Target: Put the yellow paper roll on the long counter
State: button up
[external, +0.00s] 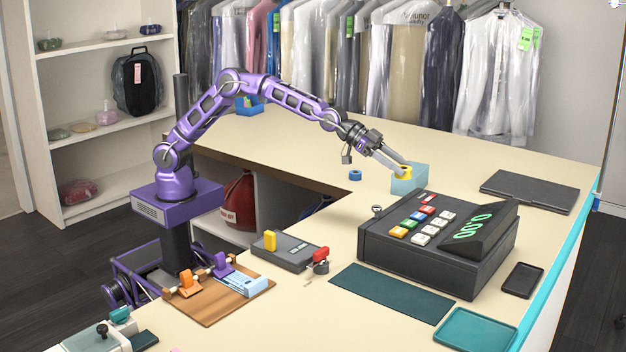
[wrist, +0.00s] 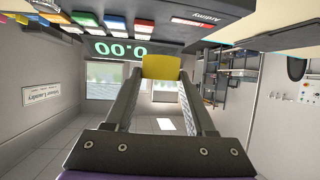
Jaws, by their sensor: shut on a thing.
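The yellow paper roll (external: 404,173) is between the fingertips of my gripper (external: 402,166), which is shut on it. In the wrist view the yellow roll (wrist: 161,67) fills the gap between the two fingers of my gripper (wrist: 160,82).
A small blue roll (external: 355,174) lies on the counter left of the box. The black cash register (external: 440,245) stands in front of the box, and a dark flat case (external: 530,191) lies to the right. Bare counter surrounds the blue roll and stretches behind the box.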

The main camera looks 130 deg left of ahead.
jog(key=s+a+r+n+g+y, duration=0.1)
jog(key=s+a+n+y, duration=0.1)
jog(key=s+a, duration=0.9)
jog(key=s+a+r+n+y+p, duration=0.15)
jog(key=s+a, duration=0.35)
jog(key=a, duration=1.1)
jog(key=s+a+r+n+g+y+b, duration=0.1)
jog(key=s+a+r+n+y, duration=0.1)
jog(key=s+a, duration=0.9)
jog(key=w+a+f, duration=0.1)
jog(key=f, duration=0.4)
jog(key=a+f, duration=0.1)
jog(key=f, duration=0.4)
jog(key=w+a+f, duration=0.1)
jog(key=f, duration=0.5)
jog(key=shift+w, duration=0.35)
jog(key=shift+f, duration=2.65)
jog(key=shift+f+b, duration=0.15)
jog(key=shift+b, duration=0.15)
jog(key=o, duration=1.3)
